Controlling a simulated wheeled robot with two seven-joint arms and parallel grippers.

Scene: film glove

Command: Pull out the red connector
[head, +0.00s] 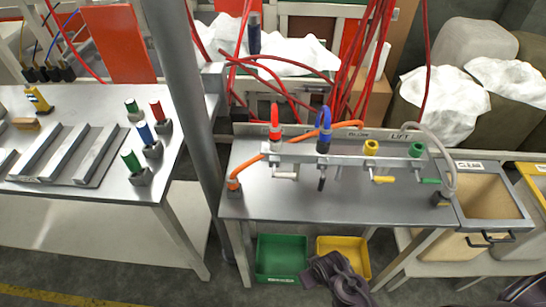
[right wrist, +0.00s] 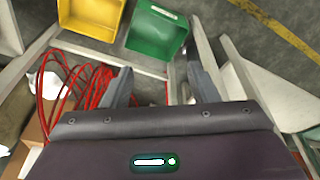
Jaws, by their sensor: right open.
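The red connector (head: 275,122) stands upright in the left-hand position of a grey rail (head: 345,161) on the metal bench. A blue connector (head: 323,138) with a looped blue cable stands to its right. A yellow collar (head: 371,147) and a green collar (head: 416,149) follow along the rail. My right gripper (right wrist: 158,82) is open in the right wrist view, with nothing visible between its fingers. A dark jointed part of mine shows low in the head view, in front of the bench and well below the red connector. My left gripper is not in view.
An orange cable (head: 252,163) arcs close to the red connector. Red cables (head: 360,70) hang behind the rail. A grey post (head: 185,90) stands left of the bench. A green bin (head: 281,259) and a yellow bin (head: 345,250) sit below. The front bench top is mostly clear.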

